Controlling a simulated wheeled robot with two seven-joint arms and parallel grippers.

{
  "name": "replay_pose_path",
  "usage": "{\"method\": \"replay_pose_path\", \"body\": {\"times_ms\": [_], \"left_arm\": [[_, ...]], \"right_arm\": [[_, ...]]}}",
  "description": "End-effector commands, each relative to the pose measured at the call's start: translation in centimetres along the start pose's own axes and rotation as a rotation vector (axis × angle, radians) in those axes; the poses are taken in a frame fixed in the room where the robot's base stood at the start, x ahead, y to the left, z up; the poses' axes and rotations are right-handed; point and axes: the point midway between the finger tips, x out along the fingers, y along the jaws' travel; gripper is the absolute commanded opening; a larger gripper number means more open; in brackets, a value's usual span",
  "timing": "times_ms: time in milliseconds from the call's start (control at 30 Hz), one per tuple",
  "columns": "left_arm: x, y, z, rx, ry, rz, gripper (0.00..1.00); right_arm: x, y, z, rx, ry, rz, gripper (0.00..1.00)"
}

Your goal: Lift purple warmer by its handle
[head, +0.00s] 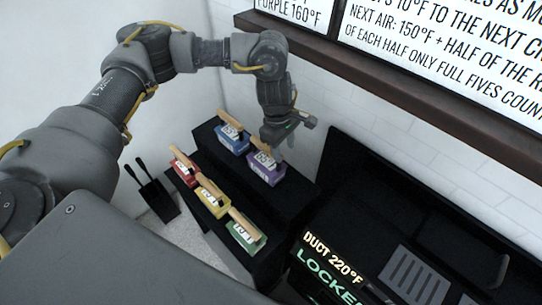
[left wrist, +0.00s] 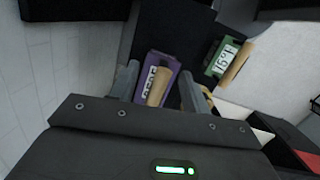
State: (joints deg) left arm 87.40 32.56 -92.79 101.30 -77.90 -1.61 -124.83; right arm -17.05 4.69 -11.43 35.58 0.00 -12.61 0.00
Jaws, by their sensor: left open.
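The purple warmer (head: 268,175) sits on the upper black step, with a tan wooden handle (head: 262,154) on top and a white label. My left gripper (head: 276,148) is over it, pointing down, and partly covers it in the head view. In the left wrist view the purple warmer (left wrist: 168,63) and its handle (left wrist: 158,88) lie between the two open grey fingers (left wrist: 158,78). I cannot tell whether a finger touches the handle. My right gripper is in neither view.
A blue warmer (head: 232,144) is beside the purple one. Red (head: 184,178), yellow (head: 211,208) and green (head: 246,241) warmers stand on the lower step. A black unit with a grille (head: 412,276) is at right. A brown ledge (head: 400,85) runs above along the wall.

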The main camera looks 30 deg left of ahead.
Motion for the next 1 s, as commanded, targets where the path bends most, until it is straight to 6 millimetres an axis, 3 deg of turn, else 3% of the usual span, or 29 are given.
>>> {"method": "replay_pose_path", "body": {"times_ms": [33,100,200,333,467,800,1000], "left_arm": [[-1.6,0.1,-1.9,0.030,0.045,-0.013,0.47],[-3.0,-0.1,-3.7,0.067,0.088,-0.039,0.47],[-4.3,-0.4,-5.3,0.093,0.121,-0.063,0.47],[-4.8,-0.5,-5.8,0.104,0.132,-0.074,0.47],[-4.0,-0.6,-5.9,0.105,0.131,-0.076,0.47],[0.5,-0.9,-6.4,0.104,0.130,-0.073,0.47],[0.9,-0.9,-6.5,0.105,0.130,-0.072,0.47]], "right_arm": [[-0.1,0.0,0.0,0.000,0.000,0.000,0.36],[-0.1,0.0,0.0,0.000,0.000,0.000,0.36],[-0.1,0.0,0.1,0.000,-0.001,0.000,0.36],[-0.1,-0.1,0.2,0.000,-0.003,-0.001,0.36],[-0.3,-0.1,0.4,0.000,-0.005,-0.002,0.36],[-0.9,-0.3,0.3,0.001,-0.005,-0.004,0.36],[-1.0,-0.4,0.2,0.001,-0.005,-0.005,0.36]]}}
